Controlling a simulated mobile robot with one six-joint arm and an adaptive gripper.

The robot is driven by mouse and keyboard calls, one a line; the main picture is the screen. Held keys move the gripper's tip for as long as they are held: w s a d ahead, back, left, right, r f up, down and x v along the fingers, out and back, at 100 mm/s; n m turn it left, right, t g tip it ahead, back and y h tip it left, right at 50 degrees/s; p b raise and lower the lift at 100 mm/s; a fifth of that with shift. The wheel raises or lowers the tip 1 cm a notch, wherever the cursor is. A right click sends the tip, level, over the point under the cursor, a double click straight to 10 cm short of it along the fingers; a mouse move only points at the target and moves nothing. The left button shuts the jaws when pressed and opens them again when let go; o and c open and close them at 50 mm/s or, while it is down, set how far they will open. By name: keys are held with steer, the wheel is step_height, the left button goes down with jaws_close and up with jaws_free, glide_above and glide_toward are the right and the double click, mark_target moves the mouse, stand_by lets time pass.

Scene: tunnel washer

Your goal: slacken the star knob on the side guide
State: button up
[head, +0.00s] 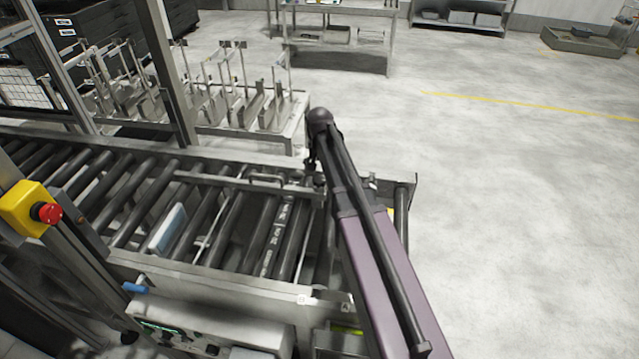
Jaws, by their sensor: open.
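The side guide appears to be the thin metal rail (225,182) along the far side of the roller conveyor, with a small bracket (266,178) near its right part. I cannot make out the star knob for certain; it is too small or hidden behind my arm. My gripper (312,163) is a small dark shape below the far end of my arm, close to the right end of the rail. It is open, and mostly hidden by the arm. I cannot tell whether it touches anything.
The conveyor rollers (118,180) run across the left. A blue-white panel (168,229) stands among them. A yellow box with a red emergency stop (48,213) is at the left. A metal rack table (240,125) stands behind. The floor at right is clear.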

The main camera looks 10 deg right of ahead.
mark_target(320, 179)
steer(key=shift+f+b, duration=1.45)
steer(key=shift+f, duration=0.3)
steer(key=c, duration=1.1)
